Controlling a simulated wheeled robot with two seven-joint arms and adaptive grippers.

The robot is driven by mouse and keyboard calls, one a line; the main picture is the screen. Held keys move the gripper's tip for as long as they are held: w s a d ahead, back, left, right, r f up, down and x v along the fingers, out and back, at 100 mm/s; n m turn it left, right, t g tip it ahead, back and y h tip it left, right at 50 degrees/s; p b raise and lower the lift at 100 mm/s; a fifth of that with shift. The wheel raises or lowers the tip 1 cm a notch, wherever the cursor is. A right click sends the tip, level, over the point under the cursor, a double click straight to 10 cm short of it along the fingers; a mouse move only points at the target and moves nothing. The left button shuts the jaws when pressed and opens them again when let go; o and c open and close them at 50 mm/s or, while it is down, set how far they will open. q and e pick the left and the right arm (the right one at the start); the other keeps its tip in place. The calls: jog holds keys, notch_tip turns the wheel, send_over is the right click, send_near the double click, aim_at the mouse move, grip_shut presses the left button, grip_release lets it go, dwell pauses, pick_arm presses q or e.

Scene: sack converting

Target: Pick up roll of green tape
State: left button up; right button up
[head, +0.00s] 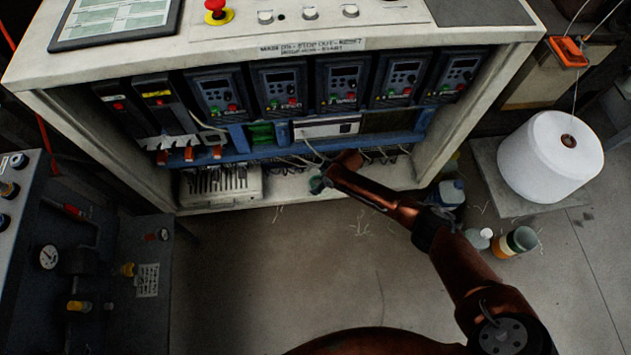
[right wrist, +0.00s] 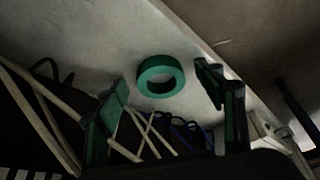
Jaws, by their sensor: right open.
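The roll of green tape (right wrist: 145,78) lies flat on a pale cabinet floor in the right wrist view, its hole visible. My right gripper (right wrist: 167,86) is open. Its dark green fingers are spread, one to each side of the tape in the picture, and they do not appear to touch it. In the head view my right arm reaches into the lower opening of the cabinet. A small dark green shape shows by the hand; I cannot tell whether it is the tape or a fingertip. My left gripper is not in view.
Pale cables (right wrist: 130,136) run just beside the fingers on the cabinet floor. The control cabinet (head: 110,60) has several drive units above the opening. A white thread cone (head: 545,165) and small containers (head: 515,241) stand at right. The floor in front (head: 270,265) is mostly clear.

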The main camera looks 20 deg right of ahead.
jog(key=shift+r, duration=0.1)
jog(key=shift+c, duration=0.6)
jog(key=c, duration=1)
